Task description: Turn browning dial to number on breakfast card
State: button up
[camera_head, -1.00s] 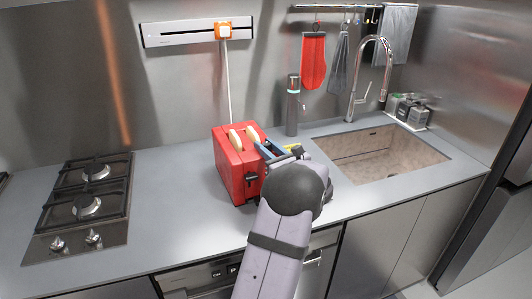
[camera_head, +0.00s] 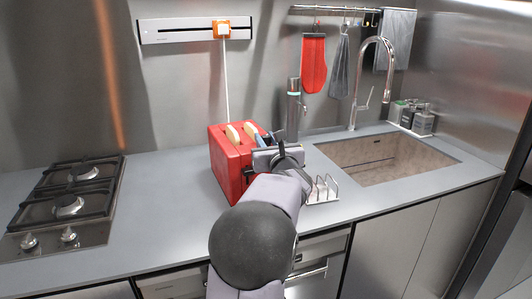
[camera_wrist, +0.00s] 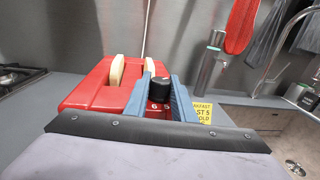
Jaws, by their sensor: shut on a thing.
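The red toaster (camera_head: 226,165) stands on the counter with two bread slices (camera_head: 241,132) in its top. In the wrist view the toaster (camera_wrist: 85,92) shows the black browning dial (camera_wrist: 159,84) with white digits beside it, one reading 6. My gripper (camera_wrist: 158,88) has its blue fingers on either side of the dial and is shut on it. In the head view my gripper (camera_head: 262,140) hides the dial. The yellow breakfast card (camera_wrist: 203,112) is partly covered by my right finger; "ST 5" can be read. The dial's pointer mark cannot be made out.
A wire toast rack (camera_head: 323,190) stands right of my wrist. The sink (camera_head: 385,160) is at right, the gas hob (camera_head: 70,203) at left. The counter between hob and toaster is clear.

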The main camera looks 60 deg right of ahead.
aim_at(266, 141)
jog(key=shift+w+a+f+g+h+b, duration=0.15)
jog(key=shift+g+h+b, duration=0.2)
jog(key=shift+b, duration=0.5)
jog(key=shift+m, duration=0.4)
jog(key=o, duration=1.1)
jog(key=shift+r, duration=0.2)
jog(key=shift+c, duration=0.2)
jog(key=shift+s, duration=0.2)
jog(key=shift+b+v, duration=1.05)
jog(key=shift+v, duration=2.55)
jog(key=shift+w, duration=0.1)
